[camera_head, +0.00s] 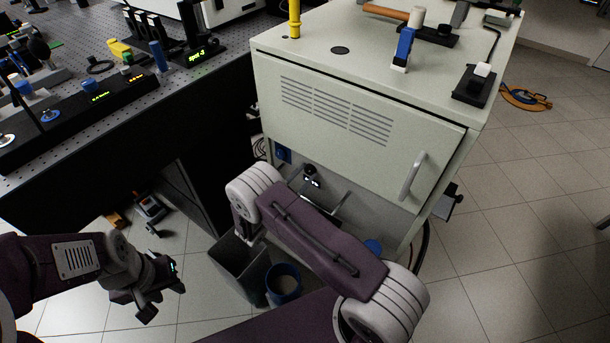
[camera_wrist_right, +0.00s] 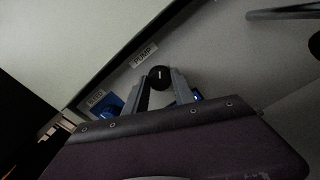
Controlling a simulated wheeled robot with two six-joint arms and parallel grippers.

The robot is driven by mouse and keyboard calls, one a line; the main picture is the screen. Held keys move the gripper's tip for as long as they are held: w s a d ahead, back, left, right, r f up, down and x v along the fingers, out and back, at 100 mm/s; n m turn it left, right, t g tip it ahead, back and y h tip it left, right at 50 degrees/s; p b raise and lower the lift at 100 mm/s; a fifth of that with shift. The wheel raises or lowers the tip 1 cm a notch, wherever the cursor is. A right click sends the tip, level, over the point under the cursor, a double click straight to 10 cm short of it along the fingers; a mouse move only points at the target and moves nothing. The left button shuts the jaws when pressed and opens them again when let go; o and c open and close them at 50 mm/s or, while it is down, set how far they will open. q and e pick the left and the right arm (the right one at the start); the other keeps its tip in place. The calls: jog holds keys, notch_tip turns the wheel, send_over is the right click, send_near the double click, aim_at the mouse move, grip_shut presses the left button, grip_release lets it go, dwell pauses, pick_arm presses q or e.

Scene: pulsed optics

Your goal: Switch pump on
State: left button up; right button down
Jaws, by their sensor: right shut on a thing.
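A black round knob (camera_wrist_right: 159,76) with a white mark sits on the cabinet's lower panel under a label reading PUMP (camera_wrist_right: 145,54). My right gripper (camera_wrist_right: 159,86) is shut on this knob, with one finger on each side of it in the right wrist view. In the head view the right gripper is mostly hidden behind its own arm, near the lower front of the white cabinet (camera_head: 430,120). My left gripper (camera_head: 165,290) hangs at the lower left over the floor, away from the cabinet. Its finger gap is too unclear to tell.
A grey bin (camera_head: 240,268) and a blue-rimmed bucket (camera_head: 284,283) stand on the floor below my right arm. The cabinet's vented door has a handle (camera_head: 412,175). A black optics table (camera_head: 110,150) stands at the left. The floor at right is mostly clear.

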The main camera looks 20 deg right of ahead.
jog(key=shift+m, duration=2.2)
jog(key=c, duration=1.1)
grip_release()
jog(key=shift+o, duration=0.2)
jog(key=v, duration=0.9)
jog(key=shift+p, duration=0.45)
jog(key=shift+s, duration=0.1)
